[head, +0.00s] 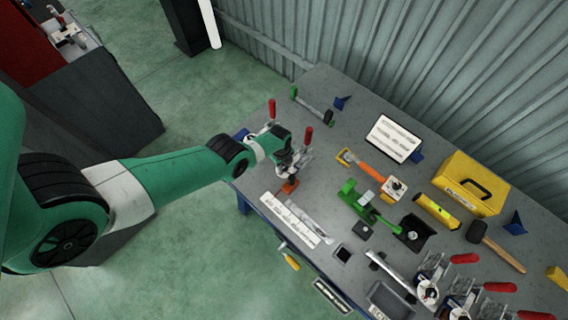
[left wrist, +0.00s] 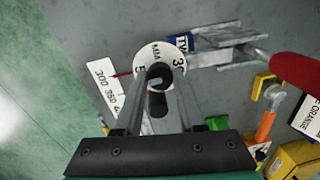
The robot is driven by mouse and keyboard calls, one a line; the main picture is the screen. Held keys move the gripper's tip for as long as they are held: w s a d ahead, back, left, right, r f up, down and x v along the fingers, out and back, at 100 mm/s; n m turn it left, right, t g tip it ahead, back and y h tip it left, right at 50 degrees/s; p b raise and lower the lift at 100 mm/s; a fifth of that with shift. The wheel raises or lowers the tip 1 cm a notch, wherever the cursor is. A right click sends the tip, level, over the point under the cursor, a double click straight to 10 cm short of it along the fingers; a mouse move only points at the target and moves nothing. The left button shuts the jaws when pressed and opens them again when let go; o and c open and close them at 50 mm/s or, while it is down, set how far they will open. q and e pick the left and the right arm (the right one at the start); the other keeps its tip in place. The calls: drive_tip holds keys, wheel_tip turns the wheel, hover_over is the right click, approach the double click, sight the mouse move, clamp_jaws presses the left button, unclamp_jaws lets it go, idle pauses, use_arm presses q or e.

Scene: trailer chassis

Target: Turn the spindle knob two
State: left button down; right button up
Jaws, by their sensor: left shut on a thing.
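The spindle knob (left wrist: 160,75) is black and sits in the middle of a white dial (left wrist: 149,56) with "MM" and numbers, in the left wrist view. My left gripper (left wrist: 161,86) comes down over it, with its two fingers on either side of the knob, shut on it. There the arm and gripper hide the knob and dial. My right gripper is not in view.
The grey table (head: 325,187) also holds a green tool (head: 364,205), an orange-armed dial unit (head: 393,188), a yellow case (head: 470,185), a hammer (head: 495,247) and more red-handled clamps (head: 463,258) at lower right. A white ruler-like label (head: 290,219) lies just in front of my gripper.

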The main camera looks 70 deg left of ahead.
use_arm(q)
drive_tip(key=n, duration=0.8)
drive_tip(key=shift+n, duration=0.4)
drive_tip(key=n, duration=0.4)
drive_tip(key=shift+n, duration=0.3)
drive_tip(key=n, duration=0.4)
drive_tip(key=shift+n, duration=0.3)
drive_tip(key=n, duration=0.4)
drive_tip(key=shift+g+b, duration=0.3)
drive_tip(key=n, duration=0.5)
drive_tip(key=shift+w, duration=0.1)
drive_tip(key=n, duration=0.4)
drive_tip(key=shift+n+b, duration=0.3)
drive_tip(key=shift+n, duration=1.8)
